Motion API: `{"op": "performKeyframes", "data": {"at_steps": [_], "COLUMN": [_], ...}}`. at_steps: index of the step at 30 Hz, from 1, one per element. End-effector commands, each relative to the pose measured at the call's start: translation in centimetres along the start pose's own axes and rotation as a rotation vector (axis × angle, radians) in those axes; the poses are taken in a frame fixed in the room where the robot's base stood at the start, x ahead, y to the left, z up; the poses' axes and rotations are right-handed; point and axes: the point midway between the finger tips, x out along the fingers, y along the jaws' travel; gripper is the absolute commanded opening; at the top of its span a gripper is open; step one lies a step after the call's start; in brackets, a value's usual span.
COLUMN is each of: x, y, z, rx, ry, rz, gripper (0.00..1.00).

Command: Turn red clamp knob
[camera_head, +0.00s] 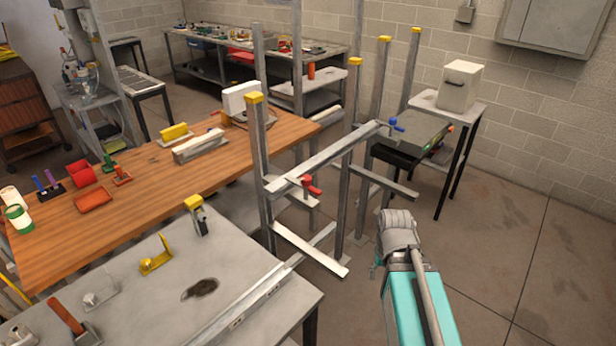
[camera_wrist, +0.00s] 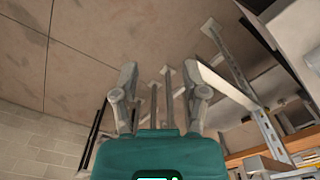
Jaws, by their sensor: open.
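The red clamp knob (camera_head: 312,186) sits on the near side of the metal rack (camera_head: 256,150), by a horizontal bar between the uprights. A blue clamp knob (camera_head: 396,124) sits farther back, at the other end of the long horizontal bar. My gripper (camera_wrist: 160,72) shows in the wrist view with its two fingers spread and nothing between them. In the head view my arm is to the right of the rack, apart from the red knob; the fingers cannot be made out there. I cannot make out the red knob in the wrist view.
A wooden bench (camera_head: 150,205) and a grey metal table (camera_head: 130,285) stand left of the rack. Yellow-capped uprights (camera_head: 384,75) rise behind the knob. A small table with a white box (camera_head: 459,87) stands at the back right. The floor (camera_head: 530,250) at right is clear.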

Motion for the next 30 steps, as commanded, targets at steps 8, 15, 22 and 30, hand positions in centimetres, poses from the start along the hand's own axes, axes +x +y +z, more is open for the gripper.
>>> {"op": "performKeyframes", "data": {"at_steps": [8, 15, 22, 30], "x": [0.0, 0.2, 0.8, 0.1], "y": [0.0, -0.5, -2.2, -6.5], "z": [0.0, -0.6, -3.0, -7.8], "rx": [0.0, -0.032, -0.173, -0.459], "ry": [0.0, 0.005, 0.043, 0.208], "rz": [0.0, -0.037, -0.197, -0.503], "gripper": [0.61, 0.85, 0.85, 0.85]}}
